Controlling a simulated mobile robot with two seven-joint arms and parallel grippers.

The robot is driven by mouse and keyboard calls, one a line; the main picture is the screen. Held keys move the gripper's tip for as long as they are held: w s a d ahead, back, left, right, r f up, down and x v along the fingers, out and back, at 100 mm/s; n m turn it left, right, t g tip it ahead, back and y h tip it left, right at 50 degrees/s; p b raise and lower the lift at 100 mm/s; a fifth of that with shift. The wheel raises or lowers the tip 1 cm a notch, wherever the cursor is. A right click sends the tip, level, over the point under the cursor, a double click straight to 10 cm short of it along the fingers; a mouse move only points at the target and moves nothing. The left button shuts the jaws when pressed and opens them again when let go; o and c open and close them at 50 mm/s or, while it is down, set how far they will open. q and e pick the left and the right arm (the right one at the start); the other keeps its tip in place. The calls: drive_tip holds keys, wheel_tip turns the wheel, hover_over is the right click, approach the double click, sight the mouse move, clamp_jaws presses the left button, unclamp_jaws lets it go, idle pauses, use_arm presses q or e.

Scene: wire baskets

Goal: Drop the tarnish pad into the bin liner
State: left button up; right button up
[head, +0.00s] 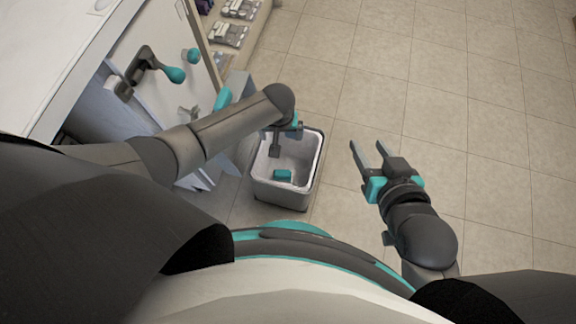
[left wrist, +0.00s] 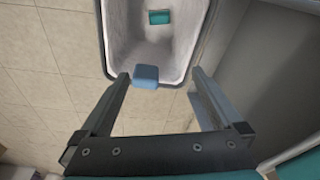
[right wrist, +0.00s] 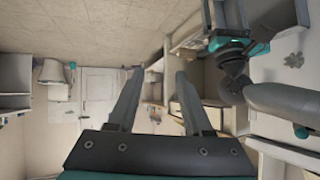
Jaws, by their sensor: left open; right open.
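The bin with its pale liner (head: 311,165) stands on the floor, open at the top. In the left wrist view, the liner (left wrist: 181,45) fills the upper middle. My left gripper (head: 276,150) is over the bin with its fingers apart. A small blue pad (left wrist: 145,76) shows between those fingers, nearer the left one, with clear space to the right one. It looks loose; I cannot tell whether it touches a finger. A teal block (head: 283,175) shows inside the bin, also in the left wrist view (left wrist: 160,17). My right gripper (head: 367,149) is open and empty, right of the bin.
A white counter (head: 50,50) with a cabinet stands at the left, close to the bin. Shelves with packed goods (head: 230,32) are beyond it. The tiled floor (head: 470,120) to the right is clear.

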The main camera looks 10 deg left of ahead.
drive_tip(key=s+d+g+h+p, duration=0.3)
drive_tip(key=s+d+g+p, duration=0.15)
drive_tip(key=d+g, duration=0.2)
use_arm(q)
wheel_tip(320, 180, up, 14)
drive_tip(key=s+p, duration=0.2)
drive_tip(key=p, duration=0.3)
drive_tip(key=shift+d, duration=0.2)
use_arm(e)
drive_tip(key=s+f+g, duration=0.1)
drive_tip(key=s+f, duration=0.1)
drive_tip(key=f, duration=0.4)
drive_tip(key=s+d+f, duration=0.1)
drive_tip(key=s+f, duration=0.1)
drive_tip(key=f, duration=0.5)
drive_tip(key=shift+s+f+g, duration=0.2)
drive_tip(key=shift+s+g, duration=0.1)
drive_tip(key=shift+g, duration=0.05)
use_arm(q)
drive_tip(key=shift+s+f, duration=0.1)
drive_tip(key=shift+s, duration=0.1)
